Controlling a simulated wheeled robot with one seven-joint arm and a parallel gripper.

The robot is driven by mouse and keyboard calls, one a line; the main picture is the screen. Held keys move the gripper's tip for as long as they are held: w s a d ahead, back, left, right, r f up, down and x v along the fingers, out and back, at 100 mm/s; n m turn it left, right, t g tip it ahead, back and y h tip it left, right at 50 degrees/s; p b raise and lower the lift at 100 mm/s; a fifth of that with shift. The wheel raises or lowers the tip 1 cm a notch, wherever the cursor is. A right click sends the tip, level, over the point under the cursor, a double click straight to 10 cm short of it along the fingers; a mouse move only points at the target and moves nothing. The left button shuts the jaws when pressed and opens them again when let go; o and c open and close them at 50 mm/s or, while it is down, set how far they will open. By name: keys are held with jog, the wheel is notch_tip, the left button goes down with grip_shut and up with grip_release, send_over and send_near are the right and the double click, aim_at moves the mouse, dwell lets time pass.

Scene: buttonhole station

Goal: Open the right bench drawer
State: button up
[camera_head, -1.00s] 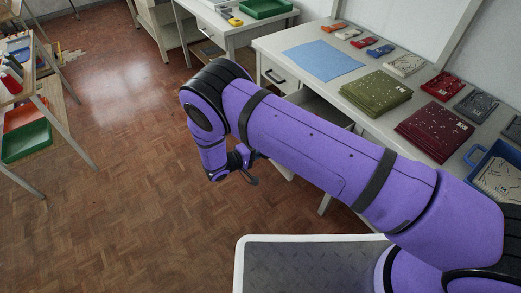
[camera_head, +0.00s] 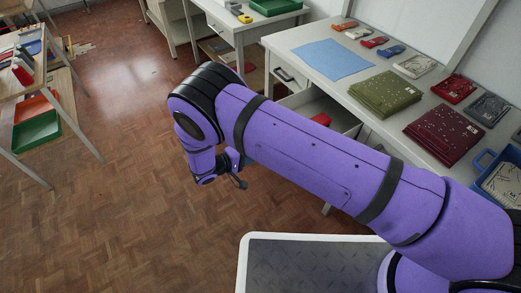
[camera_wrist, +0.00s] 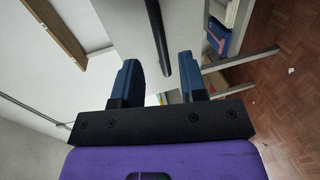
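The bench (camera_head: 297,38) stands at the right in the head view. Its right drawer (camera_head: 350,121) is pulled out, partly hidden behind my arm, and a red item (camera_head: 321,118) shows inside. The left drawer, with a dark handle (camera_head: 284,74), is shut. My gripper (camera_head: 240,182) hangs low in front of the bench, mostly hidden by my wrist. In the wrist view my gripper (camera_wrist: 162,82) is open, its two blue fingers apart. A dark bar, seemingly the drawer handle (camera_wrist: 157,38), reaches between them against a pale panel, with visible gaps on both sides.
The bench top holds a blue cloth (camera_head: 332,59), an olive stack (camera_head: 386,92), a maroon stack (camera_head: 444,134) and a blue bin (camera_head: 502,172). A rack with a green tray (camera_head: 36,132) stands at the left. The wooden floor (camera_head: 130,190) between is clear.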

jog(key=shift+v, duration=2.1)
jog(key=w+d+r+m+g+y, duration=0.1)
jog(key=w+d+r+g, duration=0.3)
jog(key=r, duration=0.6)
jog(key=d+r+m+g+y, duration=0.1)
jog(key=d+r+m, duration=0.1)
jog(key=d+r, duration=0.6)
jog(key=w+d+r+m+g+y, duration=0.1)
jog(key=w+d+r+g, duration=0.15)
jog(key=r, duration=0.95)
jog(key=s+d+r+m+g+y, duration=0.1)
jog(key=s+d+r+y, duration=0.2)
jog(key=d+r, duration=0.55)
jog(key=s+d+r+m+y, duration=0.1)
jog(key=s+d+r+y, duration=0.3)
jog(key=s+d+r, duration=0.8)
jog(key=s+d+r+t+y, duration=0.1)
jog(key=s+d+t, duration=0.1)
jog(key=s, duration=0.5)
jog(key=s+d+r+m+t+y, duration=0.1)
jog(key=s+d+r+t, duration=0.1)
jog(key=s, duration=0.5)
jog(key=shift+s+d+r+t+y, duration=0.15)
jog(key=shift+s+d+t+y, duration=0.2)
jog(key=shift+d, duration=0.3)
